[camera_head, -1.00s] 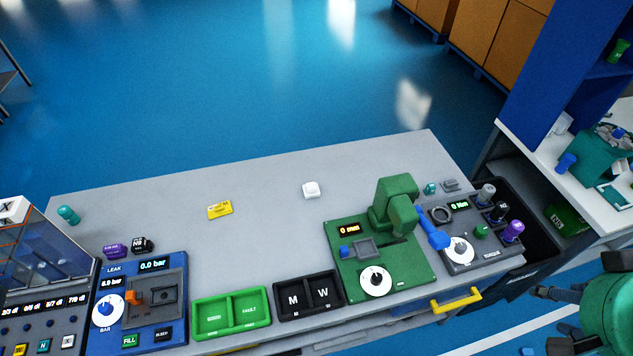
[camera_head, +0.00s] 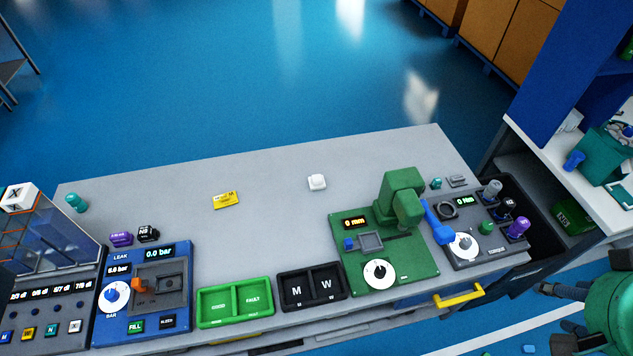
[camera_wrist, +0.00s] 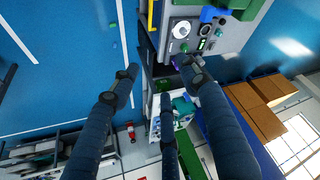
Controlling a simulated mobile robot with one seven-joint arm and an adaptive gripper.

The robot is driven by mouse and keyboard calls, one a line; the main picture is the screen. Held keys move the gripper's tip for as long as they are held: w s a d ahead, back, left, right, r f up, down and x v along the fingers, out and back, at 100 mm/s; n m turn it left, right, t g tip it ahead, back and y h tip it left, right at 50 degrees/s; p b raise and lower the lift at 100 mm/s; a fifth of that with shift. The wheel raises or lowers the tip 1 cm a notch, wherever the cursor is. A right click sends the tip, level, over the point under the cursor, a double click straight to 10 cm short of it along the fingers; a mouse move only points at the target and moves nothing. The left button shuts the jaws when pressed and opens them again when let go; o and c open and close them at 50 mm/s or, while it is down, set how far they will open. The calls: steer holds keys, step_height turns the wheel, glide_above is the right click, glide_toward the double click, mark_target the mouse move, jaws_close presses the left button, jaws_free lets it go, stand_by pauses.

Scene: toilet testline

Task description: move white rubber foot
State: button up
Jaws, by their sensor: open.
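A small white block (camera_head: 317,182), which looks like the white rubber foot, lies on the grey bench top behind the black M/W tray. It stands clear of other things. My gripper (camera_head: 556,306) is at the lower right of the head view, past the bench's right end and far from the white block. In the wrist view my gripper (camera_wrist: 160,82) has its dark fingers spread, with nothing between them. The white block is not visible in the wrist view.
The black M/W tray (camera_head: 312,300) and green tray (camera_head: 205,318) line the front edge. A green press (camera_head: 420,268), torque unit (camera_head: 490,250) and blue leak tester (camera_head: 112,325) stand on the bench. A yellow tag (camera_head: 226,200) lies left of the block. The middle back is clear.

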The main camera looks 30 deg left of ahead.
steer(key=shift+c, duration=0.6)
